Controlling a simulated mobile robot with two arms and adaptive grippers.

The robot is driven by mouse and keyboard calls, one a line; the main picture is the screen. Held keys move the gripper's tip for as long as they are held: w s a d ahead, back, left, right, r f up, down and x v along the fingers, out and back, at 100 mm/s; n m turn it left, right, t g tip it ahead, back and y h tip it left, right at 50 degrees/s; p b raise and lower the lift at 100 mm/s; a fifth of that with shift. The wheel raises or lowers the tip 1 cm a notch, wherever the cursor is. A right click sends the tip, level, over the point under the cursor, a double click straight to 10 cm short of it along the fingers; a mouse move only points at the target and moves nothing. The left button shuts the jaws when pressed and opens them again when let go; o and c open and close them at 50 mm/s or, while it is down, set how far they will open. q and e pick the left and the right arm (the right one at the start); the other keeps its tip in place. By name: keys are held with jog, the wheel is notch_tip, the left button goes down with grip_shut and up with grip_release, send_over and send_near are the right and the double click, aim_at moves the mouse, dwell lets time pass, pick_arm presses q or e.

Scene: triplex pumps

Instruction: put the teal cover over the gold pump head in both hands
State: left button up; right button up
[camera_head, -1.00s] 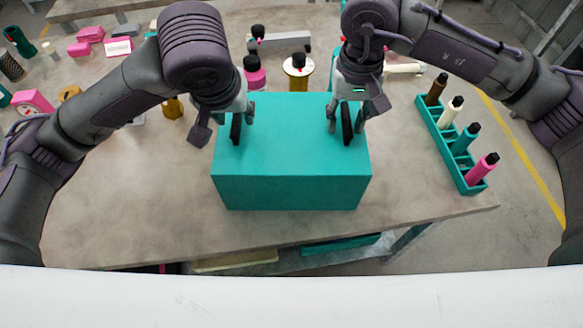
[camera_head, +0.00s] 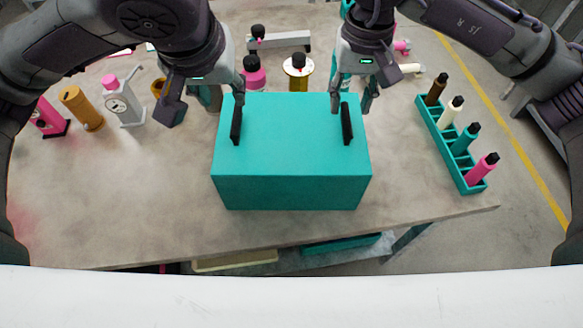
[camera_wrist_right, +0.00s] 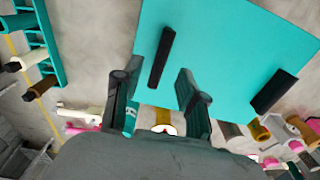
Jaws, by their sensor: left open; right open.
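The teal cover (camera_head: 290,150) is a closed-looking box standing upright on the table in the middle of the head view. It has a black left handle (camera_head: 236,125) and a black right handle (camera_head: 346,124) on top. My left gripper (camera_head: 228,93) is open at the cover's far left, apart from its handle. My right gripper (camera_head: 352,103) is open just beyond the right handle; the right wrist view shows that handle (camera_wrist_right: 161,57) clear of its fingers. A gold body (camera_head: 298,80) with a white top and black cap stands behind the cover. Whether anything gold is under the cover is hidden.
A teal rack (camera_head: 455,155) with several capped bottles stands at the right. A pink-and-black bottle (camera_head: 253,75) stands behind the cover. A gold cylinder (camera_head: 82,108) and a grey pump-like item (camera_head: 122,103) stand at the left. The table's front left is clear.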

notch_tip(320, 180, up, 7)
jog(key=shift+f, duration=0.1)
dwell(0.6)
